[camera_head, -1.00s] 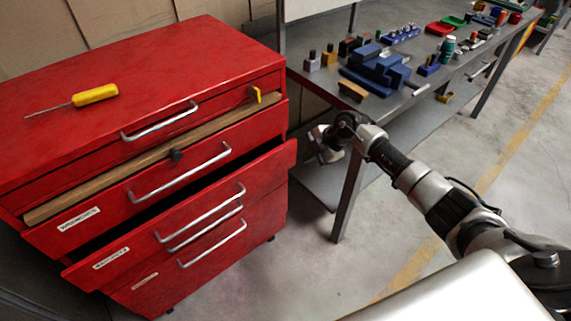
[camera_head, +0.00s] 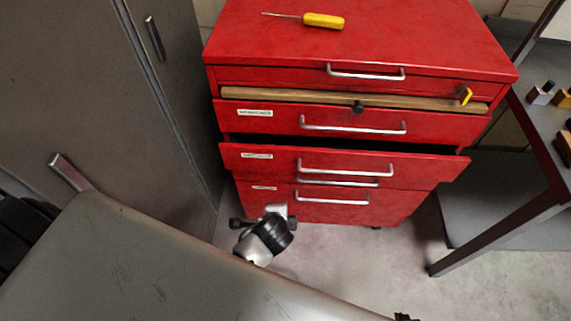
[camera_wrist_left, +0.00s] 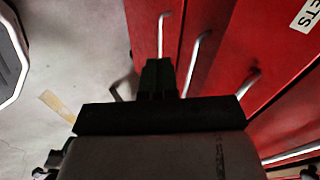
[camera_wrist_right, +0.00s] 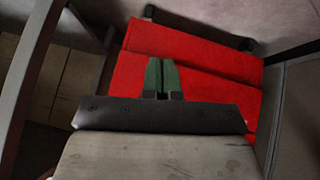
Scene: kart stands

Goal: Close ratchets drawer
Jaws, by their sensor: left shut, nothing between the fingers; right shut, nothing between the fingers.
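The red tool cabinet has a lower drawer, the likely ratchets drawer (camera_head: 345,165), standing out; its label is too small to read surely. A dark gap shows above it, and its silver handle (camera_head: 345,171) faces me. In the left wrist view, my left gripper (camera_wrist_left: 157,75) is shut and empty, close to red drawer fronts with silver handles; a label ending in "ETS" (camera_wrist_left: 307,15) shows at the upper right. In the right wrist view, my right gripper (camera_wrist_right: 161,75) is shut and empty, with red surfaces (camera_wrist_right: 190,50) beyond it; I cannot tell whether they touch.
The drawer above (camera_head: 350,120) is also out, with a wooden strip (camera_head: 290,95) over it. A yellow-handled screwdriver (camera_head: 323,20) lies on top. A grey cabinet (camera_head: 90,90) stands left, a metal workbench (camera_head: 530,180) right. Floor in front right is clear.

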